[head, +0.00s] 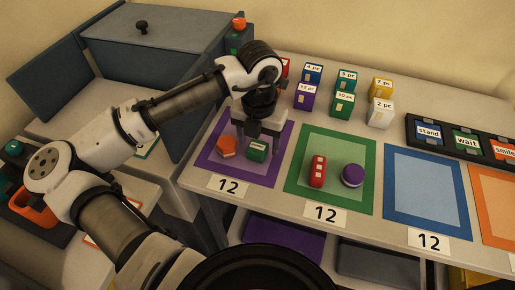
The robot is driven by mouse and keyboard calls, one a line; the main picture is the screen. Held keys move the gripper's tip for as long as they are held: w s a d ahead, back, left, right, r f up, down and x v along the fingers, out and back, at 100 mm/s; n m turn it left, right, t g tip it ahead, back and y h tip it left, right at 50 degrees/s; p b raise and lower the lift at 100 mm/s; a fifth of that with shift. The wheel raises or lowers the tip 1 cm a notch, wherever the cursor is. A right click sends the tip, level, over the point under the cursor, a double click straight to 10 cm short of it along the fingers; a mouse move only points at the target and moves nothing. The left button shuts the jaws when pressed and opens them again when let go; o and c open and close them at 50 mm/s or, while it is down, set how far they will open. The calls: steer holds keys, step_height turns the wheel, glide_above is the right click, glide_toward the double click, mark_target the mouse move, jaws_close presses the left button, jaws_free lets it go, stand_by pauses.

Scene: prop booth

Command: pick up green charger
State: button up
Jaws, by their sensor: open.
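The green charger (258,151) is a small dark green block with a pale label. It lies on the purple-bordered mat (273,171) at the left of the table. My gripper (258,138) points down directly above it, with the fingertips close around or just over its top. The jaws are open. I cannot tell whether a finger touches the charger. The far side of the charger is partly hidden by the gripper.
An orange piece (226,147) lies just left of the charger on the same mat. The green mat (300,146) to the right holds a red block (318,171) and a purple round piece (353,174). The blue mat (425,187) is empty. Several small labelled boxes stand behind.

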steer(key=c, duration=1.1)
